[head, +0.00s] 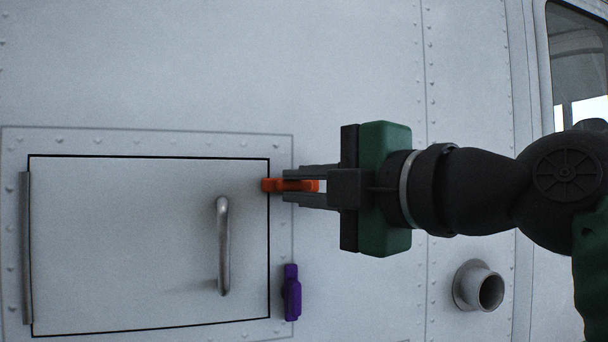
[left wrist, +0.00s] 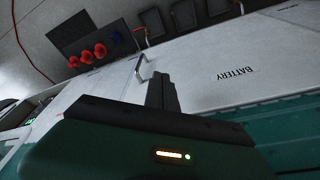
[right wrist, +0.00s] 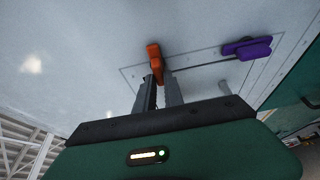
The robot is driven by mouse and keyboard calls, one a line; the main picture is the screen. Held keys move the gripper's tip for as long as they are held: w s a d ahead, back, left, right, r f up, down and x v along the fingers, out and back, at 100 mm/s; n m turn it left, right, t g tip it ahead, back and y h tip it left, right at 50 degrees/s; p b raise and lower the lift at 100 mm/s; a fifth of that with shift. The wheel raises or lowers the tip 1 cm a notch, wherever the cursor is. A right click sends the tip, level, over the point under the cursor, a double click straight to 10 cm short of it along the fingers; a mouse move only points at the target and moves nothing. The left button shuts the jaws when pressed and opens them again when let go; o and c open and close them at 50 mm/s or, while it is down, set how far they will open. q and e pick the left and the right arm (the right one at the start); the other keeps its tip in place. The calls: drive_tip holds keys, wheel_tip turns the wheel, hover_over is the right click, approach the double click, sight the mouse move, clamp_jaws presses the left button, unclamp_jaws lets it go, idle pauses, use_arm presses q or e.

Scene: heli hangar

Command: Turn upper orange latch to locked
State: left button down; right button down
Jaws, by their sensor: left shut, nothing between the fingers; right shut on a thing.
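The upper orange latch (head: 273,185) sits at the upper right edge of the closed panel door (head: 130,240). It lies horizontal in the head view, its left end reaching over the door's edge. My right gripper (head: 300,186) comes from the right and is shut on the latch, with its fingers above and below it. The latch also shows between the fingertips in the right wrist view (right wrist: 154,58). My left gripper (left wrist: 162,80) shows only in the left wrist view, shut and empty, away from the latch.
A purple latch (head: 291,293) stands upright lower on the door's right edge. A metal handle (head: 223,246) sticks out from the door. A round pipe stub (head: 480,287) projects from the wall at lower right. A battery-labelled surface (left wrist: 235,75) is near my left gripper.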

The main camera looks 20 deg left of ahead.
drive_tip(key=shift+w+f, duration=0.1)
idle(0.4)
drive_tip(key=c, duration=1.5)
unclamp_jaws()
drive_tip(key=shift+w, duration=0.1)
drive_tip(key=shift+c, duration=0.2)
drive_tip(key=shift+o, duration=0.5)
drive_tip(key=shift+w+a, duration=0.2)
drive_tip(key=shift+w, duration=0.1)
drive_tip(key=shift+s, duration=0.1)
drive_tip(key=shift+s, duration=0.1)
